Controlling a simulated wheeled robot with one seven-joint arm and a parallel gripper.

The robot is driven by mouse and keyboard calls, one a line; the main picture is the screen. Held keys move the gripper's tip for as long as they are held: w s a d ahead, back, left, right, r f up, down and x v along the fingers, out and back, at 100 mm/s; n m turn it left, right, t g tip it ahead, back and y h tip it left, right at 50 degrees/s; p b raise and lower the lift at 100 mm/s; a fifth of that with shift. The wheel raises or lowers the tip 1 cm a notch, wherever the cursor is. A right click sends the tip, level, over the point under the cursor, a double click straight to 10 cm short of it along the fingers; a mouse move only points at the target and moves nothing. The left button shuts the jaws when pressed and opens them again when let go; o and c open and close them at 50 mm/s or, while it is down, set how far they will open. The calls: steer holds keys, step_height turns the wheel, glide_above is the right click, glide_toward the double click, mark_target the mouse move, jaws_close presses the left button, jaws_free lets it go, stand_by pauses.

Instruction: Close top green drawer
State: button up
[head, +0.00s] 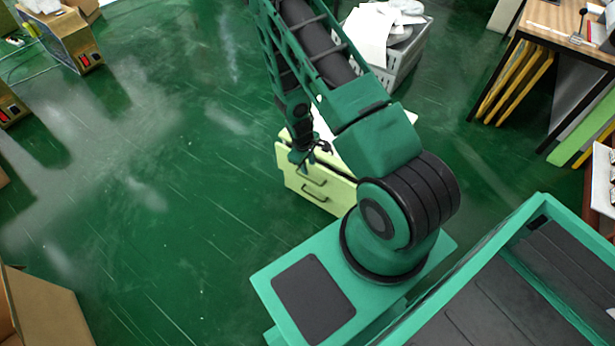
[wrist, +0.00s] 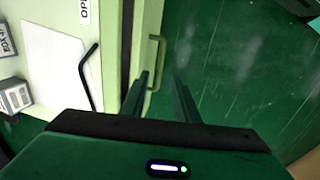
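The pale green drawer cabinet (head: 290,178) stands on the floor in the head view, partly hidden behind my arm. Its top drawer front shows in the wrist view with a bar handle (wrist: 162,50). A narrow dark gap (wrist: 127,45) runs between this front and the cabinet top, so the drawer looks slightly open. A lower handle (head: 314,189) shows on the front in the head view. My gripper (wrist: 161,74) is open, its two fingers apart near one end of the top handle. Whether they touch it I cannot tell. It also shows in the head view (head: 318,150).
White paper (wrist: 55,60), a black bent rod (wrist: 88,75) and small boxes (wrist: 14,97) lie on the cabinet top. A grey crate (head: 405,65) stands behind the cabinet. A wooden table (head: 565,25) is at upper right. Green floor left of the cabinet is clear.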

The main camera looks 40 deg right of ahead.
mark_target(310, 180)
steer(key=f, duration=0.3)
steer(key=d+f, duration=0.1)
steer(key=f, duration=0.6)
steer(key=shift+w+d+f, duration=0.1)
steer(key=shift+w+d, duration=0.2)
steer(key=shift+w, duration=0.1)
jaws_close()
